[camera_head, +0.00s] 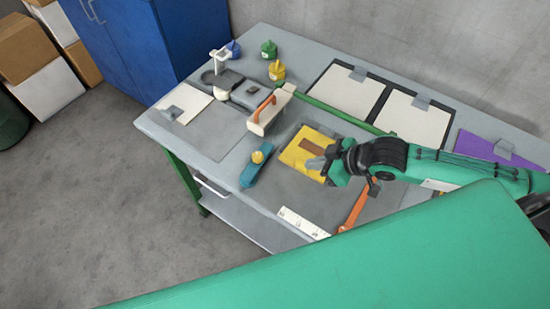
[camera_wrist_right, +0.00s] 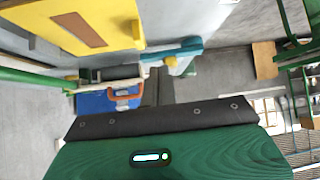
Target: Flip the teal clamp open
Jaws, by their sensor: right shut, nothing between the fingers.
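The teal clamp (camera_head: 250,174) lies on the grey workbench, left of the yellow block, with a round yellow knob (camera_head: 258,157) on it. Whether its lever is up or down is too small to tell. In the right wrist view the clamp (camera_wrist_right: 186,47) shows near the top, beyond my fingers, with its yellow knob (camera_wrist_right: 171,61). My right gripper (camera_head: 318,164) is shut and empty, over the right edge of the yellow block and apart from the clamp, to its right. My left gripper is not in view.
The yellow block (camera_head: 294,153) with a brown inset lies between clamp and gripper. An orange-handled tool (camera_head: 263,110) stands behind the clamp. An orange bar (camera_head: 354,209) and a white strip (camera_head: 301,223) lie near the front edge. Several bottles and clipboards are at the back.

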